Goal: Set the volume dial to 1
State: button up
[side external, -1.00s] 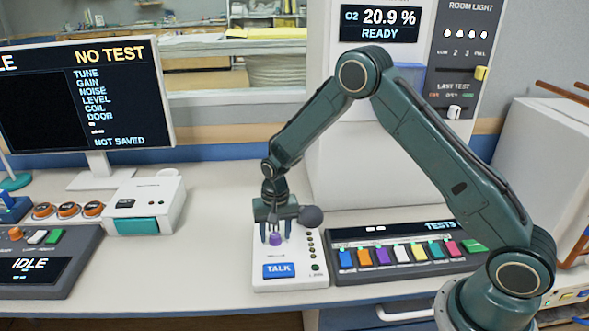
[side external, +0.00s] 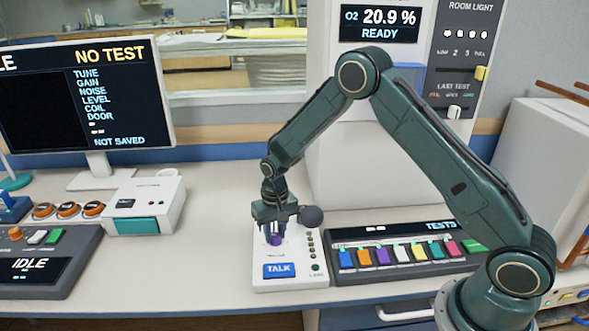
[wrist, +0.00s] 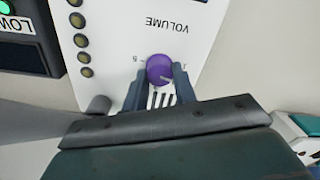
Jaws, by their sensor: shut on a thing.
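The purple volume dial (wrist: 160,68) sits on the white intercom panel (wrist: 125,25), below the upside-down word VOLUME in the wrist view. My gripper (wrist: 160,80) is shut on the dial, one finger on each side of it. In the side view, the dial (side external: 276,239) is partly covered by my gripper (side external: 275,228), above the blue TALK button (side external: 279,271).
A column of small lamps (side external: 311,245) runs down the panel's right side. The TESTS panel (side external: 400,275) with coloured buttons lies to the right. Bare desk (side external: 215,260) lies to the left.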

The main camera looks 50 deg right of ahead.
aim_at(276, 234)
jog(key=shift+n, duration=2.2)
jog(key=o, duration=1)
jog(key=shift+r, duration=0.15)
notch_tip(276, 234, up, 14)
jog(key=shift+d, duration=0.25)
